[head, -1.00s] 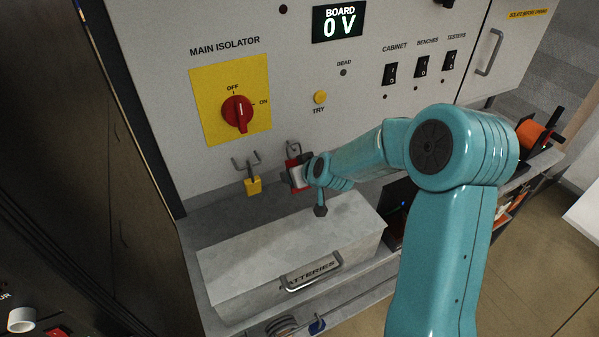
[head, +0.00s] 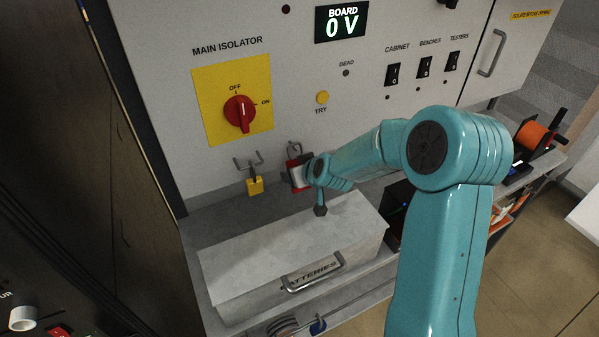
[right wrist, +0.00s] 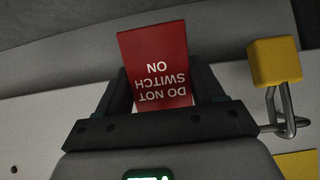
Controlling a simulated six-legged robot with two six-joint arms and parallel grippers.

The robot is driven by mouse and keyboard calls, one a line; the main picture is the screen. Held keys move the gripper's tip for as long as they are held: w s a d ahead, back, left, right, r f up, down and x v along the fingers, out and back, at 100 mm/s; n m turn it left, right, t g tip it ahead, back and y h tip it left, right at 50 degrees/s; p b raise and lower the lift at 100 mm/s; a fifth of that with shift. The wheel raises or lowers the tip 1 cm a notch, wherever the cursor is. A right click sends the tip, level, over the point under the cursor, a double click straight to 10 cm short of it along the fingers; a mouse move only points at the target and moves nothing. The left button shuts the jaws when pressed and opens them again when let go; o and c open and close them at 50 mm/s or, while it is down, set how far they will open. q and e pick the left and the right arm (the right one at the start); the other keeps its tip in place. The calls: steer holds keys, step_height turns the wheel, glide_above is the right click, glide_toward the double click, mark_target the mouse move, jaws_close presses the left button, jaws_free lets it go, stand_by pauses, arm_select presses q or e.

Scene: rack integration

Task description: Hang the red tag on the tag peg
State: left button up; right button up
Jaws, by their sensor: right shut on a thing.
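The red tag (head: 294,163) shows against the cabinet front, partly hidden by my right gripper (head: 302,176). In the right wrist view the tag (right wrist: 160,62) appears upside down, reading "DO NOT SWITCH ON". My right gripper (right wrist: 160,98) is shut on it, with one dark finger on each side. A small grey metal piece (head: 293,147) shows just above the tag; I cannot tell whether it is the tag peg or whether the tag touches it. My left gripper is in neither current view.
A yellow padlock (head: 254,186) hangs on a forked metal hook (head: 247,161) left of the tag; it also shows in the right wrist view (right wrist: 274,62). The red isolator knob (head: 239,114) points to OFF. A grey batteries box (head: 290,245) stands below my right arm.

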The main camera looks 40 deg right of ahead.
stand_by(0.5)
steer(key=o, duration=1.1)
steer(key=shift+s+a+r, duration=0.1)
steer(key=shift+s+r, duration=0.2)
steer(key=shift+s, duration=0.05)
steer(key=p+v, duration=0.2)
steer(key=v, duration=1.3)
steer(key=shift+p, duration=0.3)
steer(key=shift+s, duration=0.2)
